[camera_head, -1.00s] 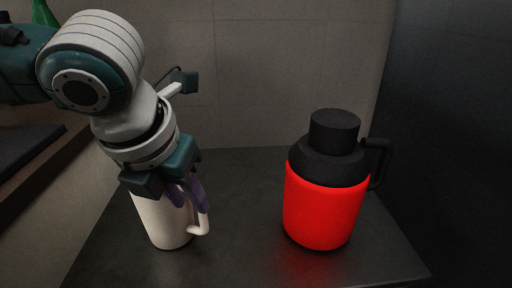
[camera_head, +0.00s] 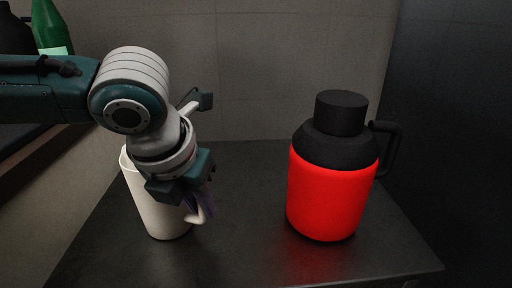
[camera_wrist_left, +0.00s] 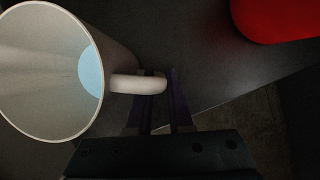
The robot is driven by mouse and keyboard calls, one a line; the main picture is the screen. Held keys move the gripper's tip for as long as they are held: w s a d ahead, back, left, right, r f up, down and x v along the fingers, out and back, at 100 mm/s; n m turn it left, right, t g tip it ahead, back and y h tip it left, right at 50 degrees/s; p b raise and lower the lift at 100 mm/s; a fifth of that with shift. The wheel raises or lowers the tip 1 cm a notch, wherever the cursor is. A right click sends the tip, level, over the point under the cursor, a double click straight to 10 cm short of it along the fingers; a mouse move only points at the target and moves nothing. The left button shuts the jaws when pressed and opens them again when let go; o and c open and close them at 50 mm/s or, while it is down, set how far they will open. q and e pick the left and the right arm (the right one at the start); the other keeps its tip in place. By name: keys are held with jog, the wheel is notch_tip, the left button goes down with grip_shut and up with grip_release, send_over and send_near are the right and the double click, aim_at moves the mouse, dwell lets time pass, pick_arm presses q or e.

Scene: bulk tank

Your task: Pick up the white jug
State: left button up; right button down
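The white jug (camera_head: 152,205) stands upright on the dark counter at the left in the head view. In the left wrist view its open rim and pale inside (camera_wrist_left: 48,75) fill the left side, with the handle (camera_wrist_left: 135,84) pointing right. My left gripper (camera_head: 203,203) is at the handle, in front of and right of the jug. Its purple fingers (camera_wrist_left: 161,98) lie close on either side of the handle's outer part and look shut on it. The arm hides part of the jug's rim and upper side. My right gripper is not in view.
A red jug (camera_head: 326,196) with a black lid and handle stands right of the white jug, with bare counter (camera_head: 250,215) between them. A green bottle (camera_head: 50,30) is at the far left. A wall (camera_head: 290,50) rises behind.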

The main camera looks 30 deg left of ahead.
pick_arm(q)
grip_shut()
jog(key=shift+r, duration=0.15)
dwell(1.2)
